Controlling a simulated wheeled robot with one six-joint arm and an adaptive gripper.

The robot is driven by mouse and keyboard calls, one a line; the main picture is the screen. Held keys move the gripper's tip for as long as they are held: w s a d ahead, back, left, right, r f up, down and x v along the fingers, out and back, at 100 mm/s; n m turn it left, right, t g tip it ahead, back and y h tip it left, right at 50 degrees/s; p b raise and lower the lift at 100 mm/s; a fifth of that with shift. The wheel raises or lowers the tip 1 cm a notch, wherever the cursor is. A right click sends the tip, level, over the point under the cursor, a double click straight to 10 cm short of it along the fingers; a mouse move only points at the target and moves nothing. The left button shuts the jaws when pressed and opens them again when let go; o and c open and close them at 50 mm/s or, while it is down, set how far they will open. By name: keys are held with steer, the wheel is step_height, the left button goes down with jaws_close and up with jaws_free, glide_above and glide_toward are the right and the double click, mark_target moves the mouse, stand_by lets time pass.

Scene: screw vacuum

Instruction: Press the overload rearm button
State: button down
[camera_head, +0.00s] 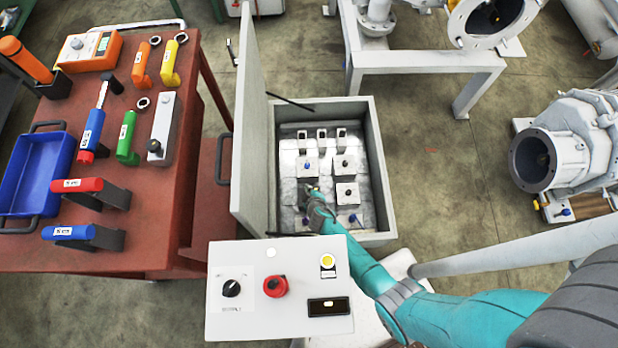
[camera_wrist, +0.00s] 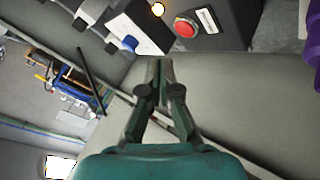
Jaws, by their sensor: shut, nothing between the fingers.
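An open grey cabinet (camera_head: 372,150) stands in the middle of the head view. Its pale back plate carries several small modules with blue or black buttons. One blue button (camera_head: 307,167) is just above my gripper (camera_head: 311,189), and another blue button (camera_head: 353,218) is to its lower right. In the wrist view my gripper (camera_wrist: 161,64) is shut and empty. Its tips point toward a dark block with a red button (camera_wrist: 185,28), and a blue button (camera_wrist: 129,43) on a white-faced block lies to their upper left. The tips look apart from both. I cannot tell which is the overload rearm button.
The cabinet door (camera_head: 250,120) stands open on the left. A control panel (camera_head: 240,318) with a red knob (camera_head: 275,286) is in front of the cabinet. A red-brown tool table (camera_head: 115,235) is at left. A grey pump (camera_head: 580,140) is at right.

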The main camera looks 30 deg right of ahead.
steer(key=shift+f, duration=1.2)
stand_by(0.4)
steer(key=shift+f, duration=0.1)
steer(key=shift+w+f, duration=0.1)
steer(key=shift+f, duration=0.2)
stand_by(0.3)
steer(key=shift+f, duration=0.45)
stand_by(0.7)
steer(key=shift+d+r, duration=0.1)
steer(key=shift+r, duration=0.75)
steer(key=shift+r, duration=2.5)
